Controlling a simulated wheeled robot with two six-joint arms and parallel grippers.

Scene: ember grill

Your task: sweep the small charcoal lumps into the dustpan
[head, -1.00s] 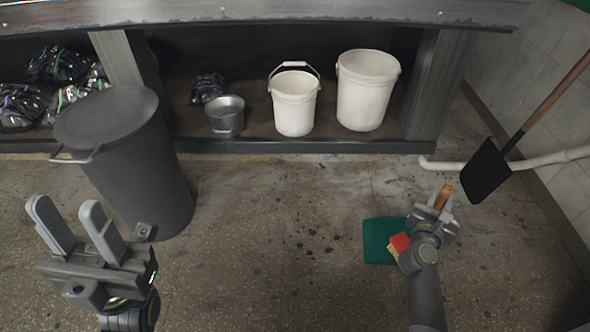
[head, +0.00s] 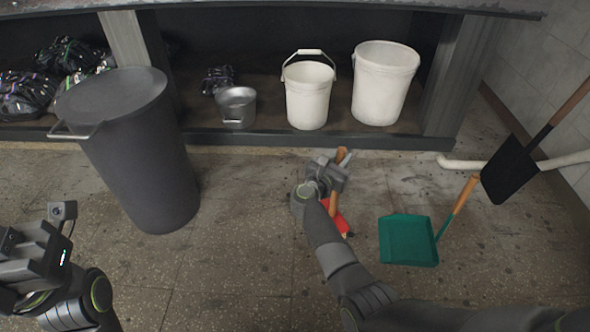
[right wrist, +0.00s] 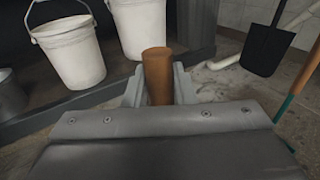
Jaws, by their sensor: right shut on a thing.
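The teal dustpan (head: 409,240) lies on the floor right of my right arm, its wooden handle pointing up and right. Its pan looks empty. My right gripper (head: 337,172) is shut on the wooden handle of a red hand brush (head: 341,224). The brush head is low at the floor, left of the dustpan, partly hidden by my arm. In the right wrist view the handle (right wrist: 157,75) stands between the fingers; the brush head is hidden. Charcoal lumps cannot be made out clearly; my right arm covers that floor. My left gripper (head: 35,258) is at the lower left, its fingers not clearly visible.
A tall grey bin (head: 140,150) stands on the left. A metal pot (head: 237,107) and two white buckets (head: 307,95) (head: 383,85) stand under the counter. A black shovel (head: 513,170) leans at the right wall near a white pipe (head: 460,163). Floor between bin and brush is open.

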